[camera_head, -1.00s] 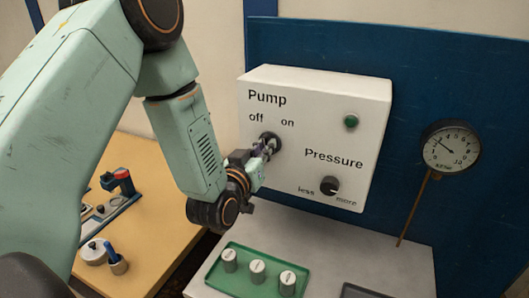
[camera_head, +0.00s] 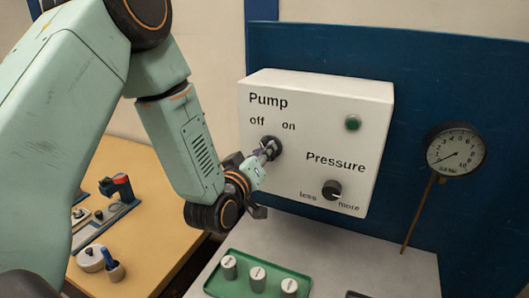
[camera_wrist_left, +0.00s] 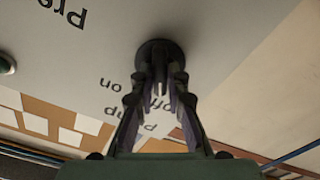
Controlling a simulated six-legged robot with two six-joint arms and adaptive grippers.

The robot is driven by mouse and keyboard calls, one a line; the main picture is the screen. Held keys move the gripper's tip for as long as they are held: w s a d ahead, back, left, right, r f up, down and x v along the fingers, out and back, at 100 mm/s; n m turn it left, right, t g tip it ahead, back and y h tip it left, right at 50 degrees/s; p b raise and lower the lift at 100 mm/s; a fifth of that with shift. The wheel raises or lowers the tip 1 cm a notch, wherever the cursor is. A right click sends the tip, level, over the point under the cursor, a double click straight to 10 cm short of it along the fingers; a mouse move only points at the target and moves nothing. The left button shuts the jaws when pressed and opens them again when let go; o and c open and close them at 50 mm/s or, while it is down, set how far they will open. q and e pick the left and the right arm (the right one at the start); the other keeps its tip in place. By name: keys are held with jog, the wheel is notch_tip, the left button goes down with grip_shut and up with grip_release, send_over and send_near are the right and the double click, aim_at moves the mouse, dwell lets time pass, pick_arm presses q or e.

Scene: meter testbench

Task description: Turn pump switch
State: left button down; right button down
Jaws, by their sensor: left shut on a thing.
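The pump switch (camera_head: 277,146) is a dark round knob on the white control box (camera_head: 325,115), below the words "off" and "on". My left gripper (camera_head: 267,150) reaches it from the lower left and is shut on it. In the left wrist view, the two fingers (camera_wrist_left: 161,88) close on the lever of the dark knob (camera_wrist_left: 158,52), with the upside-down lettering behind. The fingers hide part of the lever, so its exact angle is hard to read. My right gripper is not in view.
The pressure knob (camera_head: 332,190) and a green lamp (camera_head: 353,123) are on the same box. A round gauge (camera_head: 455,149) stands to the right, its needle toward the lower left. Below, a green tray (camera_head: 240,290) holds white-topped cylinders. A wooden table (camera_head: 150,240) at left carries tools.

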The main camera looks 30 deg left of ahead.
pick_arm(q)
jog(key=shift+r, duration=0.15)
jog(key=c, duration=1.3)
grip_release()
jog(key=shift+c, duration=0.2)
jog(key=s, duration=0.7)
jog(key=shift+s+d, duration=0.2)
